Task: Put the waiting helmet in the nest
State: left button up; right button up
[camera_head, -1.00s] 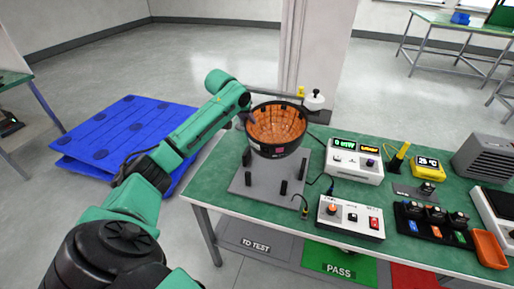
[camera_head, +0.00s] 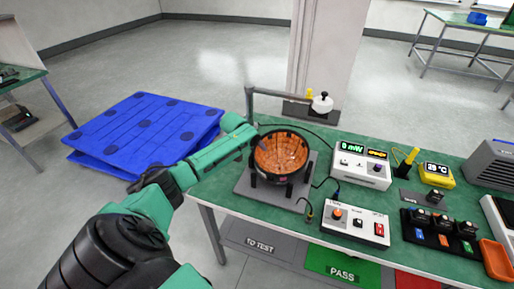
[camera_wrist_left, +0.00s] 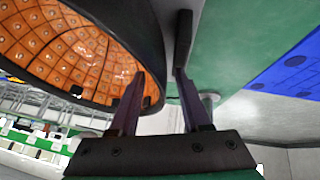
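The helmet (camera_head: 283,179), a dark bowl with an orange tiled inside, sits open side up over the grey nest plate (camera_head: 250,191), among its short dark posts. It looks level; its underside is hidden. In the left wrist view its dark rim (camera_wrist_left: 149,40) and orange inside fill the upper left. My left gripper (camera_head: 259,143) is at the helmet's left rim. In the wrist view my left gripper (camera_wrist_left: 160,85) has one finger on the inner side of the rim and one outside, with a gap between the rim and the outer finger. My right gripper is not in view.
A white meter box (camera_head: 360,167), a switch box (camera_head: 355,222), a yellow display unit (camera_head: 437,175) and a black holder (camera_head: 439,232) stand right of the nest. A blue pallet (camera_head: 145,130) lies on the floor at left.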

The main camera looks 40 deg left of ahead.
pick_arm(q)
jog(key=shift+r, duration=0.1)
jog(key=shift+s+a+r, duration=0.1)
jog(key=shift+s+r, duration=0.05)
jog(key=v, duration=1.1)
jog(key=shift+r, duration=0.25)
